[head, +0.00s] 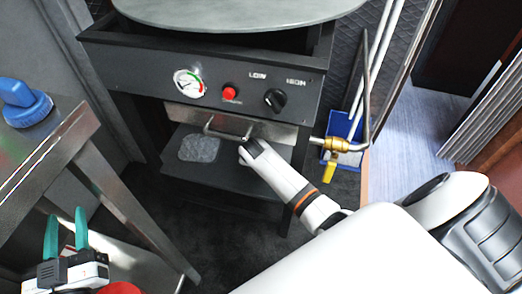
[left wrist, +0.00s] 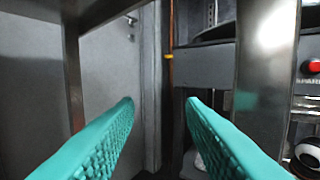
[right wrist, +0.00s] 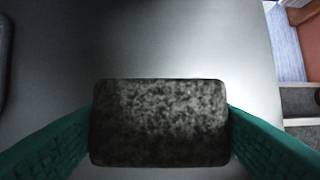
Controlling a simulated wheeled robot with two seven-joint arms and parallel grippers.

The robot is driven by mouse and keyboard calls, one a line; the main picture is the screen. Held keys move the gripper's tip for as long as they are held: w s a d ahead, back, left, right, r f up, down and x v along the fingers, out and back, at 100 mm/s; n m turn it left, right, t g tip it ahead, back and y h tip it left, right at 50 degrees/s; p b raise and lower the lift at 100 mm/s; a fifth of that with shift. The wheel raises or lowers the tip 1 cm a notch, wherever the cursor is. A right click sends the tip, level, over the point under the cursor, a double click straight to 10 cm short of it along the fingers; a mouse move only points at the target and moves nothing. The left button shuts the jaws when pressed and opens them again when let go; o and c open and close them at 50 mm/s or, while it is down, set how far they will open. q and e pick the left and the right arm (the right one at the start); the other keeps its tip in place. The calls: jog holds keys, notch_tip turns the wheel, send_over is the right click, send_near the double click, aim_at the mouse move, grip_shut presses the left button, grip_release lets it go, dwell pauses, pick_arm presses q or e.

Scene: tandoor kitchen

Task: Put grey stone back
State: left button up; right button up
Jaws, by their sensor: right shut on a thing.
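A dark grey speckled stone (right wrist: 158,122) with rounded corners is held between the teal fingers of my right gripper (right wrist: 160,135). In the right wrist view it is in front of a smooth grey surface. A flat grey mottled slab (head: 199,148) lies on that shelf, left of the arm's end. My left gripper (head: 67,235) is open and empty, low beside the steel table; its parted fingers also show in the left wrist view (left wrist: 160,105).
The black oven (head: 140,55) has a gauge, a red button and a knob, with a metal handle (head: 228,132) below. A brass valve (head: 337,145) with a yellow lever sticks out right of my arm. A steel table (head: 75,125) bearing a blue object (head: 25,104) stands left.

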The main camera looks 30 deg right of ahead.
pick_arm(q)
jog(key=shift+s+d+r+t+h+b, duration=0.1)
jog(key=shift+s+r+t+h, duration=0.1)
jog(key=shift+r+t, duration=0.35)
jog(key=shift+s+d+r+t+h+b, duration=0.1)
jog(key=shift+r+t+h, duration=0.15)
jog(key=shift+r, duration=0.45)
jog(key=shift+s+r+t+h+b, duration=0.1)
jog(key=shift+r+t+h, duration=0.05)
jog(key=shift+r+t, duration=0.45)
pick_arm(e)
jog(key=shift+f, duration=0.85)
jog(key=shift+f, duration=0.15)
jog(key=o, duration=0.9)
pick_arm(q)
jog(key=shift+r, duration=0.15)
pick_arm(e)
jog(key=shift+o, duration=0.2)
